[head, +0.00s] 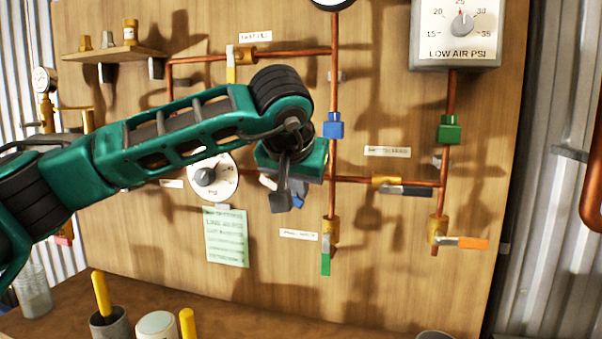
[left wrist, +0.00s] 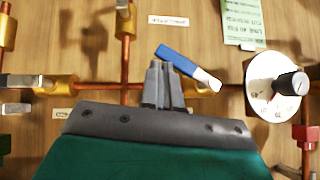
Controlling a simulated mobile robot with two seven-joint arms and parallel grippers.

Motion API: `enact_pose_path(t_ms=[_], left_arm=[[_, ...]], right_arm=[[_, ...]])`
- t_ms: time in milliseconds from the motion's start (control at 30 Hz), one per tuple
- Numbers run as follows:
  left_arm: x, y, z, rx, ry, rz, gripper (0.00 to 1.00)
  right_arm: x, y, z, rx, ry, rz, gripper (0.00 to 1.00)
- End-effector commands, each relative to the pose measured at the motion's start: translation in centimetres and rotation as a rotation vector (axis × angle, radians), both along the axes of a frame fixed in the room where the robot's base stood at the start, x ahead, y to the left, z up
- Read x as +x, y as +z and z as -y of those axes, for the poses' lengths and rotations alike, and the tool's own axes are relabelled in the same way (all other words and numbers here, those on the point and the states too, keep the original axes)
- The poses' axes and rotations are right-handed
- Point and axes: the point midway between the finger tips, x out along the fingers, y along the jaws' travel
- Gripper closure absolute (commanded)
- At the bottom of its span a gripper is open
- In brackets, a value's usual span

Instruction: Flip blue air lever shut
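The blue air lever (left wrist: 178,60) has a blue grip and a bare metal end at a brass valve on the horizontal copper pipe. It lies slanted across the board. In the head view only a bit of its blue (head: 298,201) shows behind my left gripper (head: 283,190). In the left wrist view the left gripper's fingers (left wrist: 165,84) are together with nothing seen between them. Their tips are right beside the blue grip; I cannot tell whether they touch. My right gripper is in neither view.
A dial with a dark knob (head: 206,176) is left of the gripper, above a green note (head: 226,236). A bench with yellow-handled tools (head: 102,293) lies below.

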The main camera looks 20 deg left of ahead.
Motion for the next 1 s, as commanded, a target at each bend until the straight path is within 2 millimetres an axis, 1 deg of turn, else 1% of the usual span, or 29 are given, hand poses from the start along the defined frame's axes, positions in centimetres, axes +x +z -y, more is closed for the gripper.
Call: enact_pose_path(t_ms=[33, 233, 367, 600, 833, 900, 1000], left_arm=[[0.0, -0.5, 0.0, 0.001, 0.0, -0.003, 1.0], [0.0, -1.8, -0.1, 0.005, -0.002, -0.003, 1.0], [0.0, -2.5, -0.2, 0.141, -0.001, -0.002, 1.0], [0.0, -4.0, -1.0, 0.137, 0.001, -0.004, 1.0], [0.0, -4.9, -1.7, 0.148, 0.0, -0.004, 1.0], [0.0, -5.0, -1.8, 0.185, 0.001, -0.002, 1.0], [0.0, -4.9, -1.8, 0.181, 0.001, -0.003, 1.0]], right_arm=[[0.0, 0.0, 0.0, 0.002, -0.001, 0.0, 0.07], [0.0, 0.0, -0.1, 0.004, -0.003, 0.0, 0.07], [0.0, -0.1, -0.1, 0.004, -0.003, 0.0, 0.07], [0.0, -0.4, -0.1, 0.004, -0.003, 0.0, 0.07], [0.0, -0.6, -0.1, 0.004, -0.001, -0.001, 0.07], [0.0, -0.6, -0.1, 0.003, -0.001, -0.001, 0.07], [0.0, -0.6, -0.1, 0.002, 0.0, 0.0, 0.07]])
